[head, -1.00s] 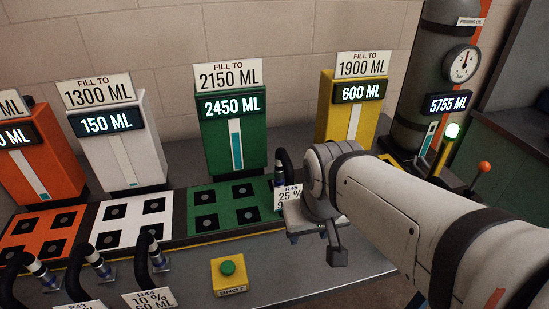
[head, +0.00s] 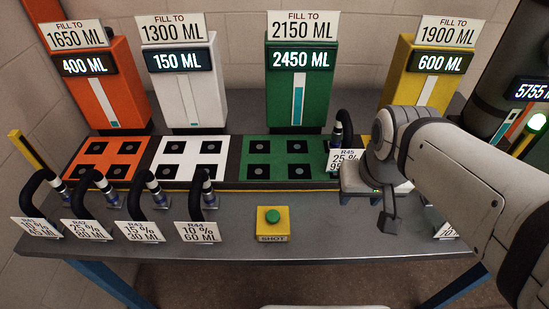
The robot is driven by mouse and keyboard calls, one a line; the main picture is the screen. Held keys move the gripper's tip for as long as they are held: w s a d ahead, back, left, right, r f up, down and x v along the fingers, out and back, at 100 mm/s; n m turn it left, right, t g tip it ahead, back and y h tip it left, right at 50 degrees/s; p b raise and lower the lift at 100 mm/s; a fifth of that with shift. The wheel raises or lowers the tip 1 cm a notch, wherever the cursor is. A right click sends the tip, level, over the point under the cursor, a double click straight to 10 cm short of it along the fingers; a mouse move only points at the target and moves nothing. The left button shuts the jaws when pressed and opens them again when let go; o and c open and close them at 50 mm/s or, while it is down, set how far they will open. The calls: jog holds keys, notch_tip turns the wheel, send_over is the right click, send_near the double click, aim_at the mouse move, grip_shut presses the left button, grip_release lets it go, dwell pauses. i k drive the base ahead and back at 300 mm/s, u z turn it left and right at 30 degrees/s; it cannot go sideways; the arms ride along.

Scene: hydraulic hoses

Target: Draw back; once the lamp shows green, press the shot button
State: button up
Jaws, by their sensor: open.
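The shot button (head: 272,215) is a green cap on a yellow box marked SHOT, at the table's front middle. The green tank (head: 299,85) reads 2450 ML under a FILL TO 2150 ML sign.
Orange (head: 105,90), white (head: 187,90) and yellow (head: 420,95) tanks read 400, 150 and 600 ML. Several tagged hoses (head: 138,195) line the table's front left. Bare table (head: 320,225) lies between button and gripper. My arm hides the right side.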

aim_at(272, 215)
jog(key=z, duration=0.4)
jog(key=k, duration=2.25)
jog(key=u, duration=0.4)
jog(key=i, duration=1)
jog(key=u, duration=0.05)
